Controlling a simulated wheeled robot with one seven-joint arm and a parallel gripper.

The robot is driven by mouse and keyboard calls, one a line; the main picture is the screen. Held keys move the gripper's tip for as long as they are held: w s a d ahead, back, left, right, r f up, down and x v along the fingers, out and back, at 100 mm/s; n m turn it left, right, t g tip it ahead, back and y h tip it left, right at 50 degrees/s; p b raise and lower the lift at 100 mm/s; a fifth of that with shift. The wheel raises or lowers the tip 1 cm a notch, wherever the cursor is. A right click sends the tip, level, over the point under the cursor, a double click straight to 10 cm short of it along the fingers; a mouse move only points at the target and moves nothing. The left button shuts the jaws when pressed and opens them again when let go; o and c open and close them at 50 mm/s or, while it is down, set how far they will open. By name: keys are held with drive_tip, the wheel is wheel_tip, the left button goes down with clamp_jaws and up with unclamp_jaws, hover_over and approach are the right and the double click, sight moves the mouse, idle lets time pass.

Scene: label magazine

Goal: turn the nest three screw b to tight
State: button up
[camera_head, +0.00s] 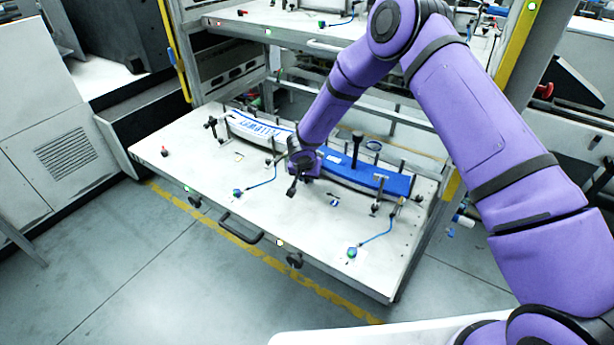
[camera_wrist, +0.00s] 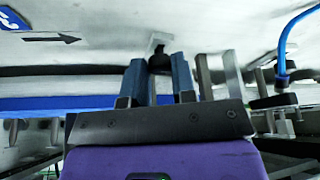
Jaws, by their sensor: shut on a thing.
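My gripper (camera_head: 293,183) is low over the pull-out shelf (camera_head: 300,245), at its middle, in front of the long blue and white label part. In the wrist view my gripper's two blue-grey fingers (camera_wrist: 158,72) stand on either side of a small dark knob (camera_wrist: 158,60), shut on it. The knob looks like a screw head on a pale square plate; its lower part is hidden between the fingers. Its mark and turn angle cannot be read. No label in view shows clearly which nest or screw this is.
The blue strip (camera_head: 385,180) lies behind my gripper, with upright posts along it. Blue cables run to small fittings (camera_head: 352,253) at the front. A black handle (camera_head: 240,230) is on the shelf's front edge. In the wrist view grey posts (camera_wrist: 232,75) stand close right of the fingers.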

drive_tip(key=m+h, duration=0.1)
drive_tip(key=m, duration=0.3)
drive_tip(key=shift+w+a+g, duration=0.1)
drive_tip(key=shift+a+g, duration=0.05)
drive_tip(key=shift+g, duration=0.15)
drive_tip(key=shift+h, duration=0.3)
drive_tip(key=o, duration=0.9)
drive_tip(key=shift+r, duration=0.15)
drive_tip(key=v, duration=1)
drive_tip(key=shift+r, duration=0.3)
